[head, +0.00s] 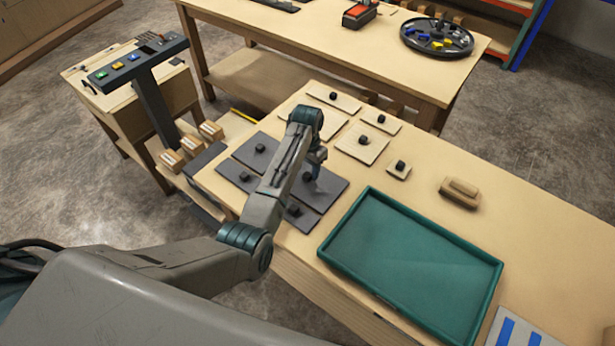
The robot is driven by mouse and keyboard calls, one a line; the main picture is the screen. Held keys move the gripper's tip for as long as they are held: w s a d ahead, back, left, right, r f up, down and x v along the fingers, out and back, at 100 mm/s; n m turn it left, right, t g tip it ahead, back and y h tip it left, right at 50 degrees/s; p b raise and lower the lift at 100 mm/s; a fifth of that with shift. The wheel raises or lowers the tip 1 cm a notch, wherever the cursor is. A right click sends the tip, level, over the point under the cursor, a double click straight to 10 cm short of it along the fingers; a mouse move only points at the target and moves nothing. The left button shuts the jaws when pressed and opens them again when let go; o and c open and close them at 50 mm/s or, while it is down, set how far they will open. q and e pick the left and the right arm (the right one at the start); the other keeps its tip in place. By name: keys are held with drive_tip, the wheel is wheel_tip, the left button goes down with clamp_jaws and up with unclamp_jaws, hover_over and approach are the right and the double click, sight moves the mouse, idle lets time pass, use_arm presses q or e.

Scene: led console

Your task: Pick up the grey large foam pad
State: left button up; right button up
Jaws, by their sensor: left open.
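Several flat dark grey pads with black knobs lie side by side on the wooden table. One grey pad (258,150) is at the back left, one (232,172) at the left, one (335,186) at the right and one (304,220) in front. They look close in size, so I cannot tell which one is the large foam pad. My left gripper (312,174) points down over the right grey pad, near its knob, with no pad seen in it. My forearm hides parts of the pads. My right gripper is not in view.
Pale wooden pads (360,143) with black knobs lie behind the grey ones. An empty green tray (345,237) sits to the right, with a wooden block (460,192) behind it. A console (138,62) with coloured buttons stands at the left.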

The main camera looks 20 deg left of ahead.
use_arm(q)
drive_tip(key=shift+s+f, duration=0.25)
drive_tip(key=shift+f, duration=0.55)
drive_tip(key=shift+w+f, duration=0.1)
drive_tip(key=shift+f, duration=0.3)
clamp_jaws()
drive_tip(key=shift+r, duration=0.15)
